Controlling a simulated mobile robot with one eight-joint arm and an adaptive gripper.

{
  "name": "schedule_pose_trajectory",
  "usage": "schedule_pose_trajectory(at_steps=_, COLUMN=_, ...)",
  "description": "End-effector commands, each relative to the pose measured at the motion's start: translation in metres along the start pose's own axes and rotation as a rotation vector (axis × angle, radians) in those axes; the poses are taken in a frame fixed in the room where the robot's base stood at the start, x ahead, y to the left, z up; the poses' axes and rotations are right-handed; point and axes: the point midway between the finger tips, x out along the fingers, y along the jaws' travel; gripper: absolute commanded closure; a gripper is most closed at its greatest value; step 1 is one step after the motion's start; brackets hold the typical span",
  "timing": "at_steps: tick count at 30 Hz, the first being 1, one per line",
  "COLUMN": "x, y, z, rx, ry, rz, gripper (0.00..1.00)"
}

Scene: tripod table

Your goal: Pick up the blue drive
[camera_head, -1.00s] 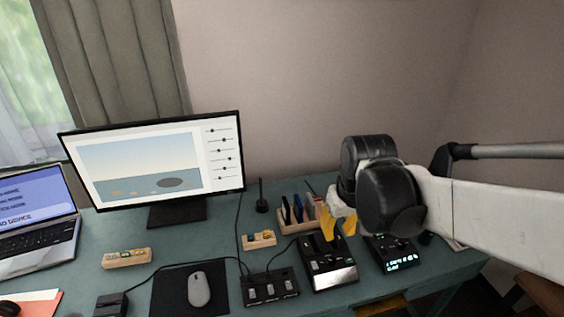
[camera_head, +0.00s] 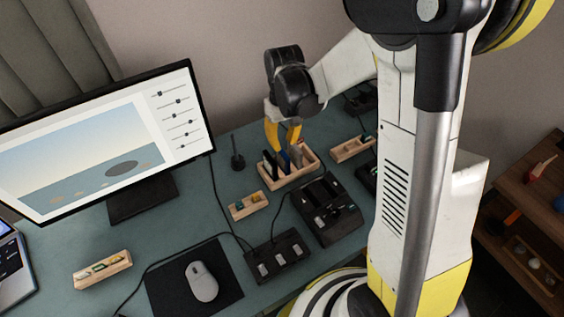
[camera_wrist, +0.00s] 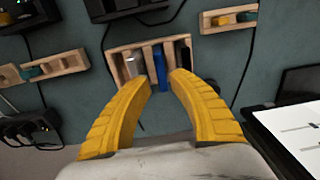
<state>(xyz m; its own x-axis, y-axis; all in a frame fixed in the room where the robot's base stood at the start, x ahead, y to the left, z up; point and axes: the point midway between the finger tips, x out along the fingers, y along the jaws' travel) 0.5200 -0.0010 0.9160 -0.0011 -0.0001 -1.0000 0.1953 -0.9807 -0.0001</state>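The blue drive (camera_wrist: 158,68) stands in a slot of a wooden rack (camera_wrist: 121,48) in the wrist view, with a black drive on its right and greyish items on its left. In the head view the blue drive (camera_head: 283,161) is partly hidden, low in the rack (camera_head: 291,180). My gripper (camera_head: 284,147) points down over the rack with its yellow fingers apart. In the wrist view my gripper (camera_wrist: 161,78) is open, one fingertip on each side of the blue drive. I cannot tell whether either fingertip touches it.
Small wooden trays (camera_head: 248,206) and (camera_head: 352,149) lie either side of the rack. Black devices (camera_head: 326,209) stand in front of it. A monitor (camera_head: 100,150) is at the left, and a thin black stand (camera_head: 237,154) is close left of the rack.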

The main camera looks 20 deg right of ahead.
Motion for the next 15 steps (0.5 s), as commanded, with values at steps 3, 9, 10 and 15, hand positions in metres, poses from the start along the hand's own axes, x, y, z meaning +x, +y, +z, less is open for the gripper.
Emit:
schedule_pose_trajectory(at_steps=3, x=0.011, y=0.000, z=-0.001, rx=0.000, ry=0.000, rz=0.000, gripper=0.76)
schedule_pose_trajectory(at_steps=9, x=0.044, y=-0.001, z=-0.001, rx=0.000, ry=0.000, rz=0.000, gripper=0.76)
schedule_pose_trajectory(at_steps=10, x=0.047, y=-0.001, z=-0.002, rx=0.000, ry=0.000, rz=0.000, gripper=0.76)
schedule_pose_trajectory(at_steps=15, x=0.051, y=-0.001, z=-0.001, rx=0.000, ry=0.001, rz=0.000, gripper=0.76)
